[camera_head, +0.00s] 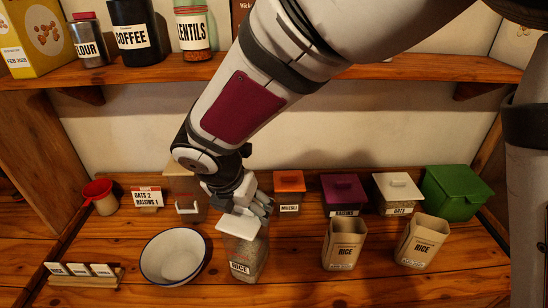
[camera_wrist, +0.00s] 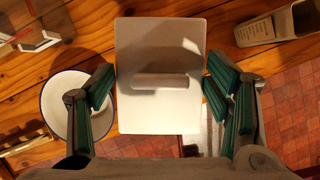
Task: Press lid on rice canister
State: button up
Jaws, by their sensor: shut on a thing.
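The rice canister (camera_head: 247,256) is a clear, grain-filled container with a RICE label, standing on the lower shelf. A white square lid (camera_head: 238,227) lies over its top. In the wrist view the lid (camera_wrist: 158,108) shows face-on, with a raised bar handle across it. My gripper (camera_head: 245,205) is right above the canister. The lid hides the canister's mouth. I cannot tell whether the lid is fully seated.
A white bowl (camera_head: 173,257) stands left of the canister, a label rack (camera_head: 84,274) farther left. Two paper RICE bags (camera_head: 343,244) (camera_head: 422,241) stand to the right. Lidded boxes, including an orange-topped one (camera_head: 289,182) and a green one (camera_head: 456,192), line the back.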

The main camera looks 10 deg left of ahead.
jog(key=o, duration=1.1)
jog(key=shift+c, duration=0.2)
jog(key=shift+o, duration=0.6)
jog(key=shift+r, duration=0.1)
jog(key=shift+r+p, duration=1.85)
jog(key=shift+r, duration=1.6)
grip_shut()
jog(key=shift+f, duration=0.2)
